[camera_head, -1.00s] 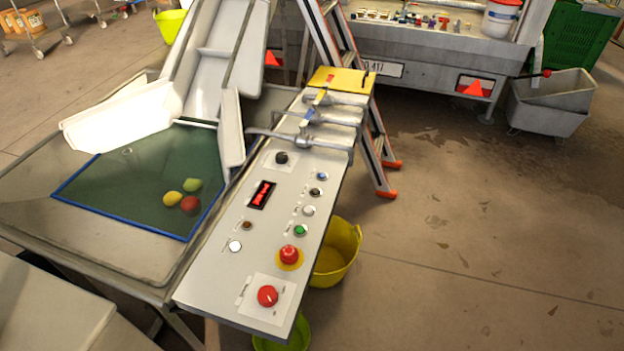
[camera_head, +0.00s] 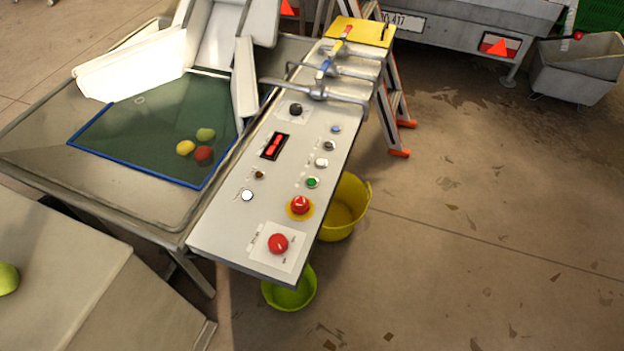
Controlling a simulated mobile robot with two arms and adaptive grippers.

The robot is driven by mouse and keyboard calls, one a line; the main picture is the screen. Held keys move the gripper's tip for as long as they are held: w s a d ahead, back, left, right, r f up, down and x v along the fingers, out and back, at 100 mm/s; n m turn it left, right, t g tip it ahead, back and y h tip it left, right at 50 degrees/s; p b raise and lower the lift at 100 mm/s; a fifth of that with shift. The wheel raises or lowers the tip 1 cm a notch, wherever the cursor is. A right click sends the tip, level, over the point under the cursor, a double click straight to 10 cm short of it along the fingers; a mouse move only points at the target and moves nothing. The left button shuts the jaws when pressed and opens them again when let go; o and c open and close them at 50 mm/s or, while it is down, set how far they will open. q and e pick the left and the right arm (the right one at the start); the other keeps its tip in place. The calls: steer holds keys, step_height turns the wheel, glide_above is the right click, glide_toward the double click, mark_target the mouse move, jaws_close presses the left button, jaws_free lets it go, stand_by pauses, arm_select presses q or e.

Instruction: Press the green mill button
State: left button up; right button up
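The green mill button (camera_head: 312,182) is a small round green push button on the grey sloping control panel (camera_head: 225,232). It sits on the right side of the panel, just above the red emergency stop (camera_head: 300,205) on its yellow disc and below a white button (camera_head: 321,162). Nothing covers it. Its label is too small to read. Neither of my grippers shows in the head view.
A large red knob (camera_head: 278,243) is at the panel's near end. Metal pipes with valves (camera_head: 318,92) cross its far end. Yellow (camera_head: 346,208) and green (camera_head: 289,291) buckets stand below. A ladder's orange foot (camera_head: 399,153) is right; open floor lies beyond.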

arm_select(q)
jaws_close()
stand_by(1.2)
